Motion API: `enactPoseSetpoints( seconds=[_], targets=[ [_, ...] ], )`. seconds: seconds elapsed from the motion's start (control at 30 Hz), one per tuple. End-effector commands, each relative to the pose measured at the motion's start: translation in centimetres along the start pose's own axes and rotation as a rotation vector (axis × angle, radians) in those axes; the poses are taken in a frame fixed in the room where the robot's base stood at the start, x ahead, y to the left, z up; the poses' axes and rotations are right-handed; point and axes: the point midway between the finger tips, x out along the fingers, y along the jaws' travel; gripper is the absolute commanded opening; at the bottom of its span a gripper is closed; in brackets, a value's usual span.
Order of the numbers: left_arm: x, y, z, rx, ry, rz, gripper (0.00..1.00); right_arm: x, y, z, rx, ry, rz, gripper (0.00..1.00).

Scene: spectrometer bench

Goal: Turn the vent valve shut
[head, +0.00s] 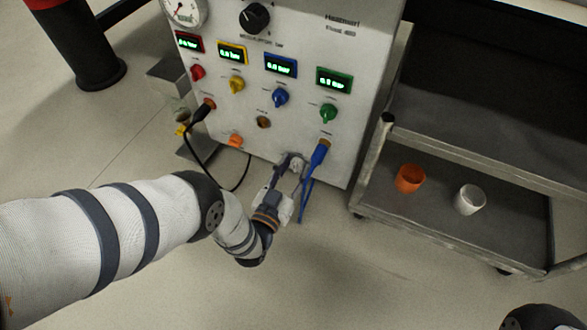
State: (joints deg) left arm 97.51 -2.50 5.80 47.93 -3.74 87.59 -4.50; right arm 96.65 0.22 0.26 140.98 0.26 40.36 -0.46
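A light grey instrument panel (300,28) stands at the top centre, with a row of red, yellow, blue and green knobs under small displays. I cannot tell for sure which control is the vent valve. An orange knob (235,141) sits low on the panel, and a brass fitting (263,122) is to its right. My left gripper (291,166) is at the panel's lower edge, left of a blue plug (319,153). Its fingertips overlap a small grey part there, and whether they grip it is unclear. My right gripper is not in view.
A black cable (190,148) loops down left of my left gripper, and a blue hose (305,203) hangs just right of it. A metal cart (400,215) at right holds an orange cup (410,178) and a white cup (469,199). The floor in front is clear.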

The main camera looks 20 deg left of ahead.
Motion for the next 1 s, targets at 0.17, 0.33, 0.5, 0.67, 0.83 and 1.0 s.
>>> enactPoseSetpoints(
  seconds=[0.17, 0.33, 0.5, 0.67, 0.83, 1.0],
  targets=[
    [-0.03, 0.01, 0.03, 0.0, -0.001, 0.0, 0.0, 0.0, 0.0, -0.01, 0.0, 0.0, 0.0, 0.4],
    [-0.04, 0.0, 0.05, -0.007, -0.001, 0.0, 0.0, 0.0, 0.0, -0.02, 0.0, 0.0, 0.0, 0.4],
    [-0.06, -0.05, 0.07, -0.054, -0.002, -0.001, 0.0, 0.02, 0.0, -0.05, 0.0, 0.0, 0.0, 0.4],
    [-0.06, -0.1, 0.1, -0.154, -0.002, -0.001, 0.0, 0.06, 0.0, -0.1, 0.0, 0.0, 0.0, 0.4],
    [-0.06, -0.14, 0.13, -0.305, -0.002, -0.001, 0.0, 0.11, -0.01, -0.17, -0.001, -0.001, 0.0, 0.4],
    [-0.09, -0.2, 0.19, -0.468, -0.003, -0.002, 0.0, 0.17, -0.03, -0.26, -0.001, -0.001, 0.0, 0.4]
  ],
)
